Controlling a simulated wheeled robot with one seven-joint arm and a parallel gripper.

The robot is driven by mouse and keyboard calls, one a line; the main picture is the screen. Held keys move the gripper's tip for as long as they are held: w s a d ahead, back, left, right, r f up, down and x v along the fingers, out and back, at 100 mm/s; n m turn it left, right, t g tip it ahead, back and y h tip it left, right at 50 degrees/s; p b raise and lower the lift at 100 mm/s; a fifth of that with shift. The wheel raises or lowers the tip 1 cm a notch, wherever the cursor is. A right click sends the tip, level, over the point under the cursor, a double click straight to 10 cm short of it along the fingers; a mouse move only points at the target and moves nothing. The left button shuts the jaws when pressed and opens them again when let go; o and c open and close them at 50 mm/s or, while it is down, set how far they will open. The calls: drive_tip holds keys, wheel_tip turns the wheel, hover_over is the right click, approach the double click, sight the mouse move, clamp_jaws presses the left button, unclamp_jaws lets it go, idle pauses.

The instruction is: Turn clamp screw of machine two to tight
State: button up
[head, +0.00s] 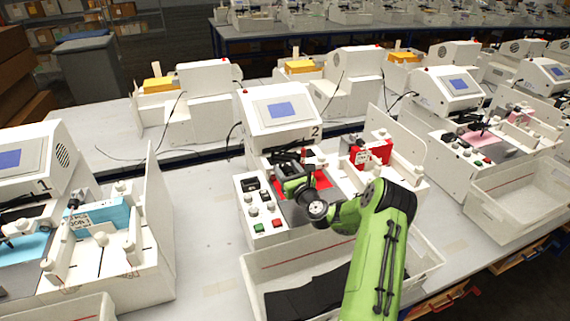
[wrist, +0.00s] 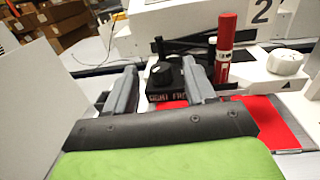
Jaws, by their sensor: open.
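Machine two (head: 283,112) has a white case with a blue screen and the number 2, which also shows in the wrist view (wrist: 261,11). In the wrist view a black knob with a pale mark (wrist: 161,74), likely the clamp screw, sits on a dark carriage block with small lettering, partly hidden. A red pen (wrist: 225,45) stands upright just right of it. My gripper (wrist: 158,69) is open, its two grey fingers apart, with the knob seen between the fingertips. I cannot tell whether they touch it. In the head view my gripper (head: 303,177) is over the machine's bed.
A white dial (wrist: 285,62) is right of the pen. Red sheet (wrist: 262,122) lies on the bed. A button panel (head: 259,206) is left of my arm, and a white tray (head: 262,273) is in front. Machine one (head: 32,165) stands left, with clear table between.

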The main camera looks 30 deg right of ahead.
drive_tip(key=shift+w+d, duration=0.15)
drive_tip(key=shift+w, duration=0.7)
drive_tip(key=shift+c, duration=0.2)
clamp_jaws()
drive_tip(key=h+p, duration=0.1)
drive_tip(key=m+p, duration=0.1)
drive_tip(key=m+h+p, duration=0.1)
drive_tip(key=shift+a+r+g+h, duration=0.25)
drive_tip(key=shift+g+h, duration=0.05)
drive_tip(key=shift+g, duration=0.1)
drive_tip(key=shift+f+m+g+h+p, duration=0.25)
drive_tip(key=shift+m+h+p, duration=0.25)
drive_tip(key=shift+h+p, duration=0.35)
drive_tip(key=shift+o, duration=0.2)
unclamp_jaws()
